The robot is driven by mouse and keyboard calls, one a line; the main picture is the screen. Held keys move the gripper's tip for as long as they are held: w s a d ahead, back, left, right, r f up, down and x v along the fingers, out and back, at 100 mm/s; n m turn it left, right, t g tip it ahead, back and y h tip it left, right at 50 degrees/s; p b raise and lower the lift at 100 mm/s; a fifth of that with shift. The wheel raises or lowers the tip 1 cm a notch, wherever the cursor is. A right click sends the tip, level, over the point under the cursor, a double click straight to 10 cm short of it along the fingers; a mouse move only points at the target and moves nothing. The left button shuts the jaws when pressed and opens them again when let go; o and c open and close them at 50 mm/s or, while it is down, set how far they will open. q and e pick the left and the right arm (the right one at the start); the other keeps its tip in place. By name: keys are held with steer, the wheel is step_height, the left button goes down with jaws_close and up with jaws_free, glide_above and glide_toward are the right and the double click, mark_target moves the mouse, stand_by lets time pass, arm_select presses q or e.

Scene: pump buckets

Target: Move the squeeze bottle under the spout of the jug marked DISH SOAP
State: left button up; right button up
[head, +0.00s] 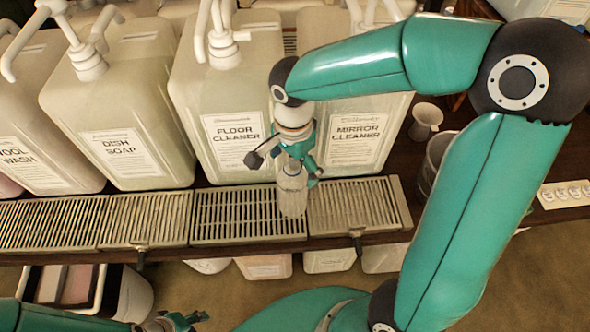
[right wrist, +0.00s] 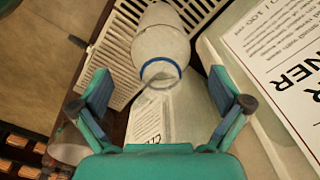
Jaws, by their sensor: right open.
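The clear squeeze bottle (head: 292,193) stands on a slatted drip tray before the FLOOR CLEANER and MIRROR CLEANER jugs. My right gripper (head: 286,160) is open and over the bottle's upper part. In the right wrist view the bottle (right wrist: 160,48), with a blue ring at its neck, shows beyond and between the spread fingers (right wrist: 160,98). The jug marked DISH SOAP (head: 120,110) stands further left, with a white pump collar (head: 88,62) on top. My left gripper (head: 175,322) is partly in view at the bottom edge; its jaws are unclear.
The FLOOR CLEANER jug (head: 215,105) and MIRROR CLEANER jug (head: 385,125) stand close behind the bottle. The drip tray before the DISH SOAP jug (head: 145,219) is empty. A small cup (head: 425,120) and a metal bucket (head: 436,155) stand at right.

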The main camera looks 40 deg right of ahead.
steer(key=shift+f, duration=1.4)
